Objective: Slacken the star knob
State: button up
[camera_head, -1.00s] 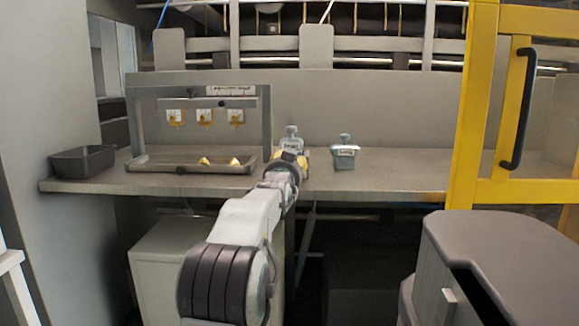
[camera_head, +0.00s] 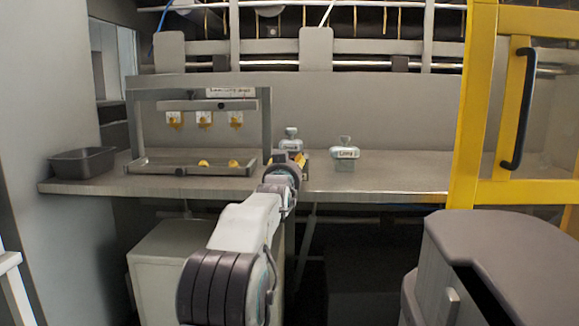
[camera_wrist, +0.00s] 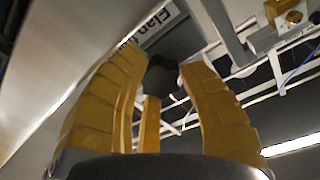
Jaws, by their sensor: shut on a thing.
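In the wrist view, a dark star knob (camera_wrist: 164,75) sits between the yellow fingers of my gripper (camera_wrist: 165,85). The fingers are shut on the knob from both sides, and a narrower yellow piece shows below it. A pale label plate (camera_wrist: 160,24) with partly cut-off lettering lies just behind the knob. In the head view, my gripper (camera_head: 300,159) is over the bench, just right of the frame's right post. My wrist hides much of it, and I cannot make out the knob there.
The grey bench (camera_head: 395,178) carries a frame (camera_head: 267,120) with a shallow tray (camera_head: 190,170) and yellow pieces. A dark bin (camera_head: 82,163) stands left. A yellow door frame (camera_head: 473,100) bounds the right.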

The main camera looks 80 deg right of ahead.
jog(key=shift+r, duration=0.4)
jog(key=o, duration=1.1)
jog(key=shift+f, duration=0.15)
jog(key=shift+o, duration=0.6)
jog(key=shift+f, duration=0.1)
jog(key=shift+m, duration=0.3)
